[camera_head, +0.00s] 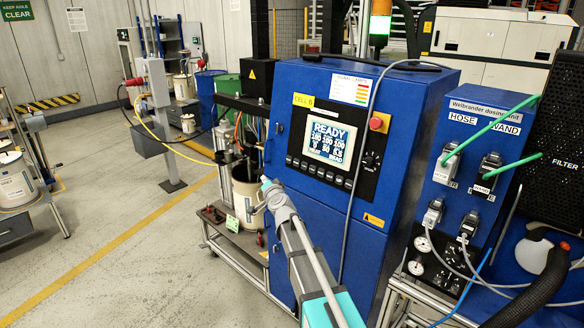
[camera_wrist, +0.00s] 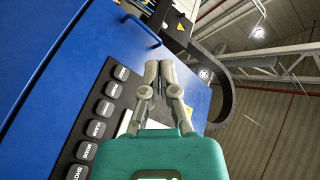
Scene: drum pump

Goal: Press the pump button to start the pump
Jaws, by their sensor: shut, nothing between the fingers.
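The blue pump cabinet (camera_head: 330,215) carries a dark panel with a READY screen (camera_head: 330,141) and a row of dark buttons (camera_head: 318,171) below it. In the wrist view the buttons (camera_wrist: 97,127) run along the left of my gripper (camera_wrist: 152,66), with small white labels such as HEAT, CLEAR and MODE. The uppermost button (camera_wrist: 122,73) lies closest to the fingertips; I cannot read its label for certain. My gripper is shut and empty, in front of the panel. I see no contact with a button. The gripper covers part of the panel.
A red emergency button (camera_head: 376,123) sits right of the screen. The dosing unit (camera_head: 468,150) with green and grey cables stands farther right. A grey cable hangs down the cabinet front. A pail (camera_head: 246,195) stands under the press at left. The left floor is largely open.

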